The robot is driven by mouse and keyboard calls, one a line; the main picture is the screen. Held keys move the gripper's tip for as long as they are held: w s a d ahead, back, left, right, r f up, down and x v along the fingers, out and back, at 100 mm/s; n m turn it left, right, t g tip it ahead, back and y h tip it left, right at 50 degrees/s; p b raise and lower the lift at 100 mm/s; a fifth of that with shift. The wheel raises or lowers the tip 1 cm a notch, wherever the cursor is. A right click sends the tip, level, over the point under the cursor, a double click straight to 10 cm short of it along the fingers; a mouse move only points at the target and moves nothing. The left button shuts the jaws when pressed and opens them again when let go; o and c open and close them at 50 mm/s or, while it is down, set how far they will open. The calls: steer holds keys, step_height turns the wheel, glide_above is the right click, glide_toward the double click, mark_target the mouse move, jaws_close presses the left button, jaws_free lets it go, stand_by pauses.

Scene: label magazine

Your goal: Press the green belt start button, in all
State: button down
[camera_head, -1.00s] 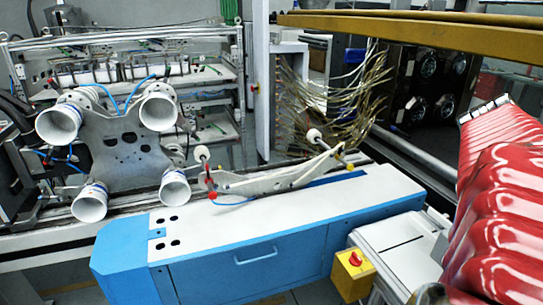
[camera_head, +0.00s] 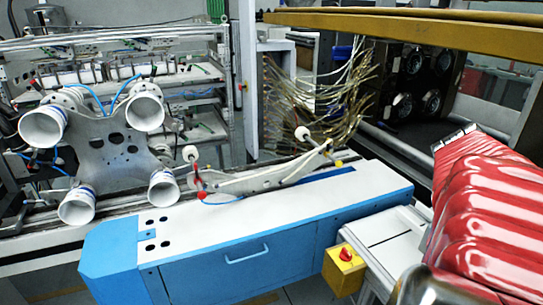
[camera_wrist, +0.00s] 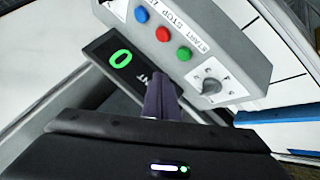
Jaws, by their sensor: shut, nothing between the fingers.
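The green button (camera_wrist: 184,53) is on a light grey control box (camera_wrist: 230,45) in the wrist view, in a row with a red button (camera_wrist: 162,34) and a blue button (camera_wrist: 141,14). START and STOP lettering runs beside the row. My gripper (camera_wrist: 159,82) is shut and empty, its dark fingers pointing up the picture towards the box. The fingertips show just below and left of the green button, with a gap between them in the picture. I cannot tell the depth of that gap. I cannot make out the control box or my gripper in the head view.
A grey knob (camera_wrist: 211,86) sits on the box right of my fingers. A black display (camera_wrist: 118,60) with a green 0 lies left of them. In the head view, a yellow box with a red button (camera_head: 345,255) stands beside the blue and white cabinet (camera_head: 235,258).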

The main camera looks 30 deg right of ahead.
steer(key=shift+f, duration=1.75)
